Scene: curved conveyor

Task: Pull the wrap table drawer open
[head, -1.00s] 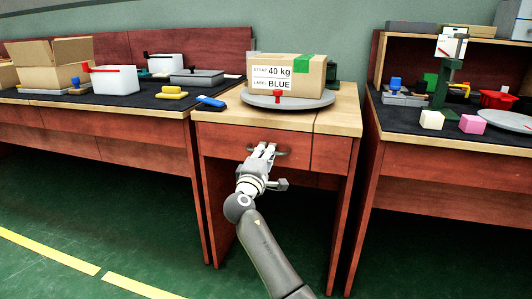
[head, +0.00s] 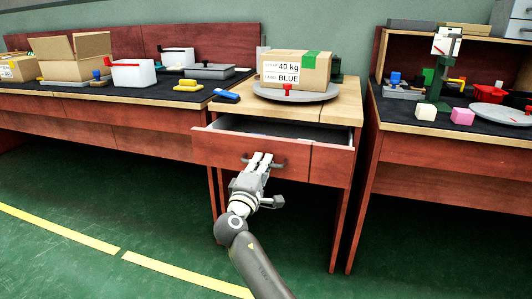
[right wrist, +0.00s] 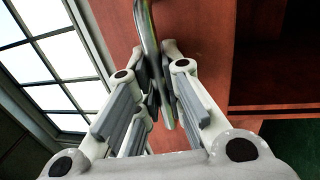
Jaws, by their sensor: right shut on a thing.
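The wrap table (head: 345,110) stands in the middle of the head view, with its drawer (head: 225,148) standing out from the front. The dark inside of the drawer shows from above. My right gripper (head: 262,160) is shut on the drawer handle (head: 280,163), a bar on the drawer front. In the right wrist view the metal handle (right wrist: 148,30) runs between the fingers of the gripper (right wrist: 158,100), against the red-brown drawer front (right wrist: 195,40). My left gripper is not in view.
A cardboard box (head: 295,70) labelled 40 kg BLUE sits on a grey turntable (head: 310,97) on the wrap table. Workbenches with boxes, tools and blocks stand at the left (head: 150,95) and right (head: 440,128). The green floor (head: 110,190) in front is clear.

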